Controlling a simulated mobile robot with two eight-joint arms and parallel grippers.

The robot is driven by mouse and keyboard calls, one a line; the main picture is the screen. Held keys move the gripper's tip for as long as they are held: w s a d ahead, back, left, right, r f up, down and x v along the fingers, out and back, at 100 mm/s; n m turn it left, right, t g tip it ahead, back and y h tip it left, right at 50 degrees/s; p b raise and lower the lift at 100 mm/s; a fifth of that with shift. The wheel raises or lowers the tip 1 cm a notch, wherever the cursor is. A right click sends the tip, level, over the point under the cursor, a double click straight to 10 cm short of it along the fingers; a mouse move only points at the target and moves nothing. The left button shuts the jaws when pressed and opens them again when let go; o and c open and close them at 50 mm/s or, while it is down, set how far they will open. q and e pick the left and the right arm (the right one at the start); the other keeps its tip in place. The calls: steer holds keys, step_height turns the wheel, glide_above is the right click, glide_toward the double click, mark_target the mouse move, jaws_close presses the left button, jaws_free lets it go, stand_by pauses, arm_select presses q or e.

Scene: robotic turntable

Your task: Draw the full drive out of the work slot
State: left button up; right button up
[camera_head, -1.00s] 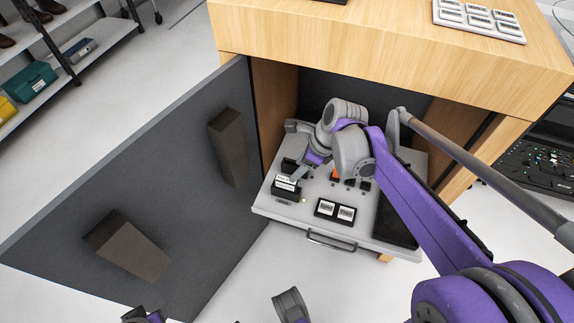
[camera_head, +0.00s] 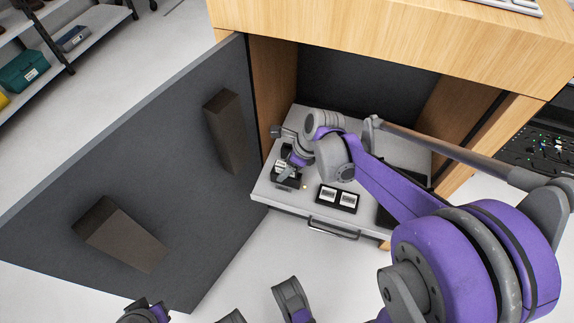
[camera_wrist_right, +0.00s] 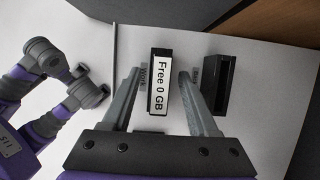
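In the right wrist view, the full drive (camera_wrist_right: 162,82), a black block with a white label reading "Free 0 GB", stands at a spot marked "Work". My right gripper (camera_wrist_right: 160,74) is open, one finger on each side of the drive, with a visible gap on both sides. In the head view the right gripper (camera_head: 290,164) is low over the left part of the grey pull-out tray (camera_head: 270,192), where the drive's label is partly hidden by the fingers.
A second black slot block (camera_wrist_right: 217,84) stands right of the drive, close to one finger. A black holder with two white-labelled units (camera_head: 338,198) sits near the tray's front handle (camera_head: 333,228). The open dark cabinet door (camera_head: 170,190) stands left; wooden cabinet walls flank the tray.

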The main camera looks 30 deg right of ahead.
jaws_close()
steer(key=shift+r, duration=0.15)
steer(key=shift+r+p, duration=2.05)
steer(key=shift+r, duration=0.8)
steer(key=shift+r+p, duration=0.45)
steer(key=shift+r, duration=0.25)
